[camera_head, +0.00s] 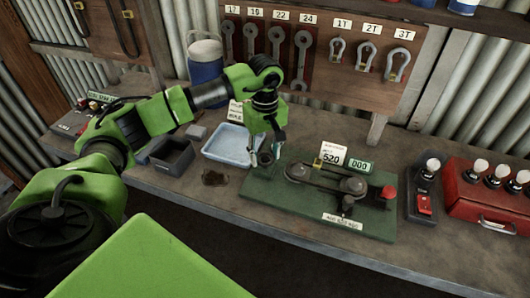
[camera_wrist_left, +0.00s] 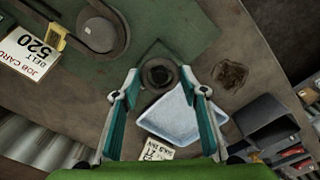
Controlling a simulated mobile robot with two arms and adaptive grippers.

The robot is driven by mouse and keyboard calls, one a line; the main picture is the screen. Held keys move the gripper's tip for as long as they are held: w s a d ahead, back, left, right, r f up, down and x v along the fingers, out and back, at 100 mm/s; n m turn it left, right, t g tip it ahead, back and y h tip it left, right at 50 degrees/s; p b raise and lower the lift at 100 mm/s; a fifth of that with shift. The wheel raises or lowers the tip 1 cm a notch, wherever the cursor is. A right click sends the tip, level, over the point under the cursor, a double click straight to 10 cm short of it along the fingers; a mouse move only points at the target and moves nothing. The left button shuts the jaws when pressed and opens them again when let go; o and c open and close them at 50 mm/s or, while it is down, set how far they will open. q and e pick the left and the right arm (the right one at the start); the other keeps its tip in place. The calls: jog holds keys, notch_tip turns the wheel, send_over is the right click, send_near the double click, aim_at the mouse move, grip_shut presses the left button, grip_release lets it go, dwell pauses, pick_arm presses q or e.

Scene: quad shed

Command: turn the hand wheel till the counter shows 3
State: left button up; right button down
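A green base board (camera_head: 285,215) on the bench carries two dark round wheels, a left one (camera_head: 298,172) and a right one (camera_head: 353,186), joined by a belt. I cannot tell for sure which round part is the hand wheel. A green plate, seemingly the counter (camera_head: 359,166), reads 000 behind the right wheel. My right gripper is not visible.
A job card (camera_head: 332,155) reading 520 stands behind the wheels. A red knob (camera_head: 388,193) is at the board's right. A pale blue tray (camera_head: 232,145), a dark open box (camera_head: 172,156) and a stain (camera_head: 215,178) lie left; a red case (camera_head: 490,195) is right.

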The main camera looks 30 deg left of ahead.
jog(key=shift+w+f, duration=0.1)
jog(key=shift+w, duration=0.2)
pick_arm(q)
jog(key=shift+f+n, duration=0.1)
jog(key=shift+n, duration=0.2)
jog(key=n+b, duration=0.2)
jog(key=shift+n, duration=0.3)
jog(key=n+b, duration=0.2)
jog(key=n, duration=0.3)
jog(key=shift+n+b, duration=0.3)
jog(key=shift+b, duration=0.05)
jog(key=n+b, duration=0.1)
jog(key=n, duration=0.4)
jog(key=shift+n+b, duration=0.6)
jog(key=shift+n, duration=1.9)
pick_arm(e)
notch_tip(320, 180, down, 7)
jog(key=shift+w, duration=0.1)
pick_arm(q)
jog(key=o, duration=1.1)
